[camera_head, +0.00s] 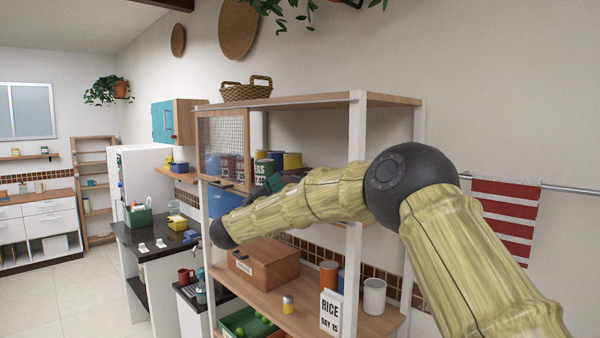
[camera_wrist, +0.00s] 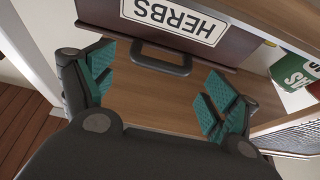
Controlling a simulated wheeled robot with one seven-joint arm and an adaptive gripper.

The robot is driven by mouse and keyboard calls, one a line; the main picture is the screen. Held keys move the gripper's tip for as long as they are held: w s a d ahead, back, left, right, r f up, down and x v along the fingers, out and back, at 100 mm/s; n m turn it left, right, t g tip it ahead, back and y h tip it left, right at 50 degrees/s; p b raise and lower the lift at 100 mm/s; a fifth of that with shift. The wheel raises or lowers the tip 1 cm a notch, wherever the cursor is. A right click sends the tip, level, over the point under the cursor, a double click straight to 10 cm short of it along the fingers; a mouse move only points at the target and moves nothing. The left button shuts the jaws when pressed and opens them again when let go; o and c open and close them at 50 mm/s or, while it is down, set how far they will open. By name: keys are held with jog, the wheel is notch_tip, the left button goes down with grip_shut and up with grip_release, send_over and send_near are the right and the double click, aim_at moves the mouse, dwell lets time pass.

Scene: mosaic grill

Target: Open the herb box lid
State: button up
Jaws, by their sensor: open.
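The herb box (camera_wrist: 215,46) is dark brown with a white HERBS label, at the top of the wrist view. Its dark bar handle (camera_wrist: 160,62) sticks out below the label. My gripper (camera_wrist: 160,82) is open, its teal-padded fingers on either side of the handle and apart from it. Nothing is between the fingers but the bare wooden shelf board (camera_wrist: 160,105) beyond. In the head view my gripper is partly hidden behind my arm at the upper shelf compartment, and I cannot make out the herb box there.
A green can (camera_wrist: 294,72) stands beside the herb box. A mesh door (camera_head: 222,148) shows at the shelf's upper left; its mesh is close to my gripper's right side in the wrist view. The lower shelf holds a wooden box (camera_head: 275,262), a RICE box (camera_head: 330,312) and several containers.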

jog(key=shift+p+x, duration=0.8)
jog(key=shift+x, duration=1.35)
jog(key=c, duration=1.5)
